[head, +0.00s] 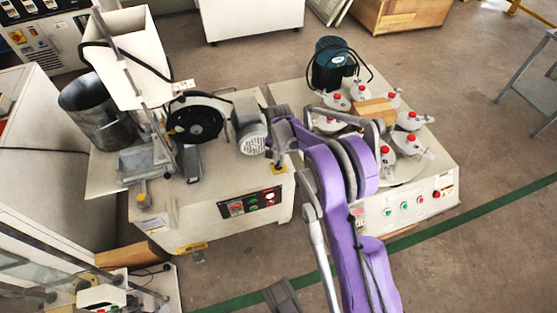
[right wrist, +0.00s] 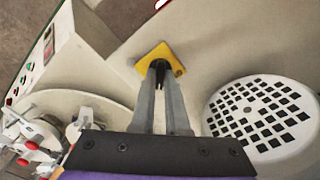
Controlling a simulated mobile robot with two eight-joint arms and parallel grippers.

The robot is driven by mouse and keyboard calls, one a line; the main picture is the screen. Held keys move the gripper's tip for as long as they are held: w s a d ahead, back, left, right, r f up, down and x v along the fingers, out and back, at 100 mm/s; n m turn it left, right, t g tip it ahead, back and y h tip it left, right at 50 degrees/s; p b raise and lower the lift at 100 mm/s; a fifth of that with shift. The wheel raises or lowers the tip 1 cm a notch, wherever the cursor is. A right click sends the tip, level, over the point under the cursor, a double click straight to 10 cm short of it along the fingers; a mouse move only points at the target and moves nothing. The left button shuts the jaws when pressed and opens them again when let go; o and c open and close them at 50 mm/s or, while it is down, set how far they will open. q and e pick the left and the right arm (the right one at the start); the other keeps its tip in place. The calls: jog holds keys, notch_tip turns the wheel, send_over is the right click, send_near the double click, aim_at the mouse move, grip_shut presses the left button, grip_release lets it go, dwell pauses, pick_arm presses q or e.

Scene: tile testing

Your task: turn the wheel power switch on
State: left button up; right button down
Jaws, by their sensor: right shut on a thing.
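The wheel power switch appears to be the small dark piece (right wrist: 160,74) on a yellow plate (right wrist: 150,56), seen in the right wrist view. The plate also shows in the head view (head: 279,170), on the top of the left machine beside the grey motor (head: 250,139). My right gripper (head: 279,160) reaches down to this plate. In the right wrist view its two fingers (right wrist: 160,70) are shut on the dark piece, which they partly hide. The switch's position cannot be told. The black wheel (head: 194,118) stands left of the motor. My left gripper does not show.
The left machine's front panel (head: 249,203) has a red switch and buttons. The right machine (head: 417,208) carries several red-topped weights and a green motor (head: 332,63). The motor's vented white cover (right wrist: 262,118) is close to the right of my fingers. Open floor lies in front.

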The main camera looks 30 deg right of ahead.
jog(key=shift+m, duration=0.3)
jog(key=c, duration=0.9)
grip_release()
notch_tip(320, 180, up, 11)
jog(key=p, duration=0.2)
jog(key=shift+p, duration=0.35)
